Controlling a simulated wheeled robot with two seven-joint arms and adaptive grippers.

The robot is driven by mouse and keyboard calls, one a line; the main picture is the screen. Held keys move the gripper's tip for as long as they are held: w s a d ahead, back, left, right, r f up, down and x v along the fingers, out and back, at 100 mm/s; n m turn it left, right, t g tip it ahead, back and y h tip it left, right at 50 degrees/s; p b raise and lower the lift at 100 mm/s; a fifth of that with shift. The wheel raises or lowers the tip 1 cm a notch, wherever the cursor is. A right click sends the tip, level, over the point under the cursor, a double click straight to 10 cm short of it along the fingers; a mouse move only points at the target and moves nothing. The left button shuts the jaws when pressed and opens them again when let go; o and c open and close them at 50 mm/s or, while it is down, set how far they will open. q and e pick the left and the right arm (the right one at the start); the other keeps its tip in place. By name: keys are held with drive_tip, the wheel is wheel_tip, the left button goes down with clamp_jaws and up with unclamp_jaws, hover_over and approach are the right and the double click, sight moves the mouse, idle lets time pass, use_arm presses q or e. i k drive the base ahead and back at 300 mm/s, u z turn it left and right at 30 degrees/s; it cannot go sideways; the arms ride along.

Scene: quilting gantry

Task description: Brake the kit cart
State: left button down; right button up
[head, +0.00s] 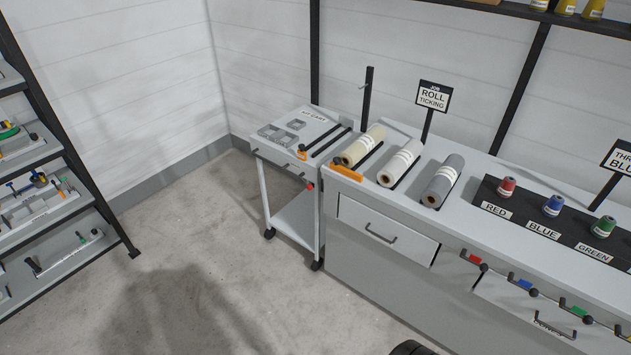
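The kit cart (303,201) is a light grey cart on dark casters, standing at the left end of the long counter. Its top carries a label, several small grey square trays and dark bars. A drawer with a dark handle is in its front, and it appears closed. A small red knob (310,186) shows at the cart's front right corner, beside the counter; I cannot tell its setting. A caster (269,233) shows at the front left and another at the front right. Neither of my grippers is in view.
The counter (386,224) holds several fabric rolls (400,163) and thread spools on a dark strip (552,205). Drawer handles and coloured clips stick out along its front. A dark-framed shelf (60,150) stands at the left. The concrete floor (190,265) between is clear.

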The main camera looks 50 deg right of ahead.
sight(309, 187)
drive_tip(key=z, duration=0.85)
drive_tip(key=i, duration=0.95)
drive_tip(key=z, duration=1.2)
drive_tip(key=i, duration=0.25)
drive_tip(key=z, duration=0.25)
